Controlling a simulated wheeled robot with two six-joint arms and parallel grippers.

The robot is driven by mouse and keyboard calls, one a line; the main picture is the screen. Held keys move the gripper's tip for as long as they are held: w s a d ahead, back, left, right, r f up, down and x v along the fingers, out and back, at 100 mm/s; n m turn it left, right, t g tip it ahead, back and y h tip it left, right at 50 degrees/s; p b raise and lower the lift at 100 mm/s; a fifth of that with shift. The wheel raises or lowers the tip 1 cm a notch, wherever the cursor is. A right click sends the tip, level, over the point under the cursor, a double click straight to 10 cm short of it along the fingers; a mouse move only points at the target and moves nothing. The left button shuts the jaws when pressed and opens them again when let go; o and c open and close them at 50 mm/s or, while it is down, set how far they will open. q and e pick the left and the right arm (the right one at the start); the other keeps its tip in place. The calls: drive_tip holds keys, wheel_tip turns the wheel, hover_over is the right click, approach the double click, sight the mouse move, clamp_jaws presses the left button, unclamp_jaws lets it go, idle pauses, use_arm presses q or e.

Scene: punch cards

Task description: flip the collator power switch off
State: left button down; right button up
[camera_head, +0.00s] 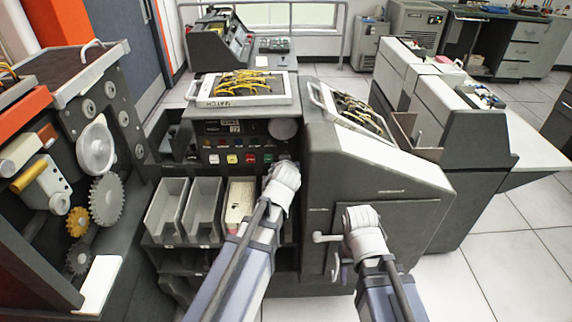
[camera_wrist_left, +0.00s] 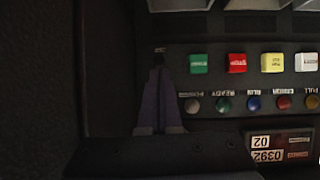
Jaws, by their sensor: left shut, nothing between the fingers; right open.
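The collator (camera_head: 325,160) stands in front of me, with a dark control panel (camera_head: 225,143) above its card pockets. My left gripper (camera_head: 284,172) is at the panel's right end, beside the green button. In the left wrist view its fingers (camera_wrist_left: 160,88) are shut and empty, with tips close to a small pale label (camera_wrist_left: 160,50) left of the green button (camera_wrist_left: 199,63). I cannot make out the power switch; the fingers may cover it. Contact with the panel cannot be told. My right gripper (camera_head: 362,220) is open in front of the collator's lower right front; its fingers are mostly hidden.
Red, yellow and white buttons sit along the panel, with small round lamps beside them. Open card pockets (camera_head: 203,205) lie below. A geared machine (camera_head: 95,150) stands close on the left. Another grey machine (camera_head: 440,95) is at right. Tiled floor (camera_head: 520,240) is clear at lower right.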

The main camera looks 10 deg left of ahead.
use_arm(q)
drive_tip(key=shift+r+p, duration=0.7)
drive_tip(key=shift+r, duration=0.1)
use_arm(e)
drive_tip(key=shift+r, duration=0.8)
